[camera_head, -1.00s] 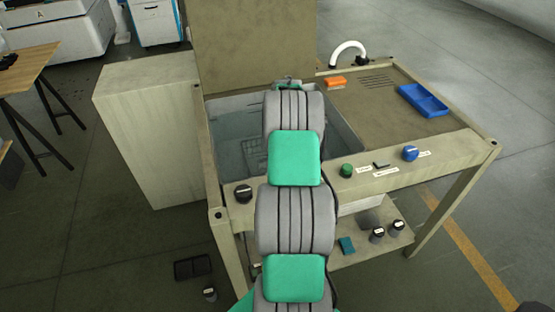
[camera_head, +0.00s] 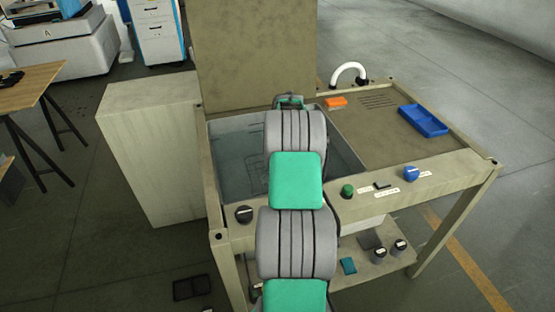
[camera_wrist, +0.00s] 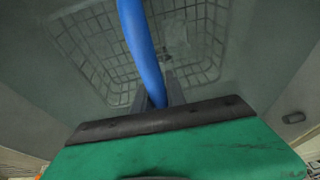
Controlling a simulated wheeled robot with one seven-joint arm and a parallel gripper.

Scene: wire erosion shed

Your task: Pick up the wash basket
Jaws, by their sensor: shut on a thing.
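The wash basket (camera_wrist: 92,52) is a pale wire-mesh basket with a thick blue handle (camera_wrist: 140,45), seen from above in the wrist view. My gripper (camera_wrist: 157,92) is shut on the blue handle, which runs between its two dark fingers. The mesh lies below and beyond the fingers, inside the grey tank walls. In the head view, part of the basket's mesh (camera_head: 257,160) shows faintly in the sink tank (camera_head: 232,142), left of my arm. My arm hides the fingers and the handle there. I cannot tell whether the basket touches the tank floor.
The tank is set in a beige bench with a tall back panel (camera_head: 255,50). Knobs line the front rail (camera_head: 300,208). A beige cabinet (camera_head: 150,150) stands left.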

